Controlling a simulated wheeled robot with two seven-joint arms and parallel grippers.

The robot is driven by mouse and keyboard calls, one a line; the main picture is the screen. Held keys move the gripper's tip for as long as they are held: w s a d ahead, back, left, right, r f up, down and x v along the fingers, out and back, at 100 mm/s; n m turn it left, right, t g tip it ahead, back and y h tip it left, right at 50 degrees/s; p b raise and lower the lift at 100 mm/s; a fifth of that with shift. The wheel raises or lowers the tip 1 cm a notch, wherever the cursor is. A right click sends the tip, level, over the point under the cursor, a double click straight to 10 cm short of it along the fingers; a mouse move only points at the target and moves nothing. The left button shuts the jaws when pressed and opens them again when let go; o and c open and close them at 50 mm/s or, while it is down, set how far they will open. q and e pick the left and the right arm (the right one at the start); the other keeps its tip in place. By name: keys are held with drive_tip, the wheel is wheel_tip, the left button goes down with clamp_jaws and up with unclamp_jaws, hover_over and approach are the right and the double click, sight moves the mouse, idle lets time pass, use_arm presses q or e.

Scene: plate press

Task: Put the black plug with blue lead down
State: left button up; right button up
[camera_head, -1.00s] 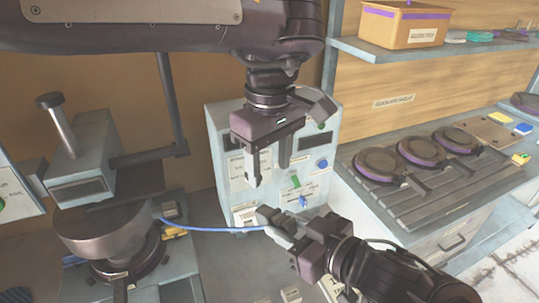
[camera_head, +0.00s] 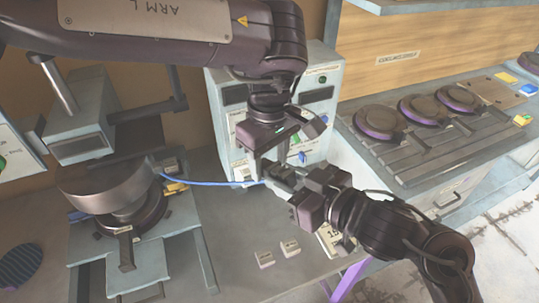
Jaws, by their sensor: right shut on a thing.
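The blue lead (camera_head: 215,184) runs from beside the press on the left to my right gripper (camera_head: 276,182). The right gripper is shut on the black plug at the lead's end and holds it in front of the control box. Its jaws largely hide the plug. My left gripper (camera_head: 266,160) points down just above and behind the right one. Its fingers are apart, with nothing seen between them. The grey control box (camera_head: 318,92), with screens, switches and labels, stands behind both grippers, which hide its lower front.
The press (camera_head: 115,190) with its round metal block stands at the left. Round dark plates (camera_head: 380,122) sit on a ribbed rack at the right. The bench front centre is mostly clear.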

use_arm(q)
drive_tip(key=c, duration=1)
drive_tip(key=shift+r, duration=0.1)
clamp_jaws()
use_arm(e)
drive_tip(key=o, duration=0.8)
drive_tip(key=shift+a, duration=0.1)
drive_tip(key=shift+o, duration=1.4)
